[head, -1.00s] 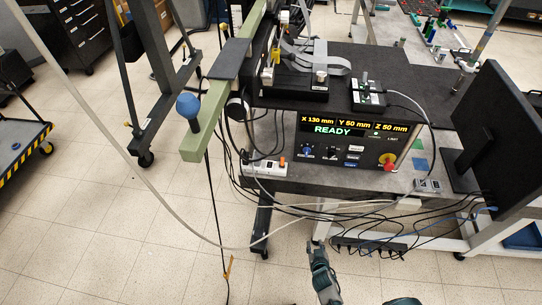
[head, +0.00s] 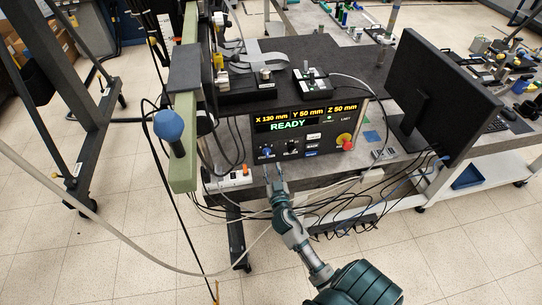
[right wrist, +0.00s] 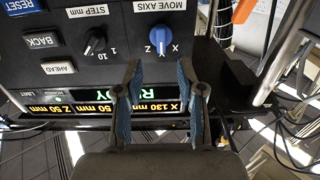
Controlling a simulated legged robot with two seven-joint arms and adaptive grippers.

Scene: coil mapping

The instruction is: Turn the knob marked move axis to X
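The control box has a blue knob marked MOVE AXIS (right wrist: 161,37) on its panel. The right wrist view shows it upside down, with letters around the knob including Z and X; I cannot tell surely where its pointer stands. In the head view the blue knob (head: 266,151) is at the panel's lower left. My right gripper (head: 273,171) is just in front of the panel, close to that knob. In the right wrist view its two fingers (right wrist: 160,68) are apart and empty, on either side of the line to the knob and not visibly touching it. My left gripper is not in view.
A black STEP mm knob (right wrist: 95,42) sits beside the blue one, near the BACK and AHEAD buttons. The display (head: 290,126) reads READY. A yellow-and-red stop button (head: 345,142) is at the right. Loose cables hang below, and a green post (head: 185,155) stands left.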

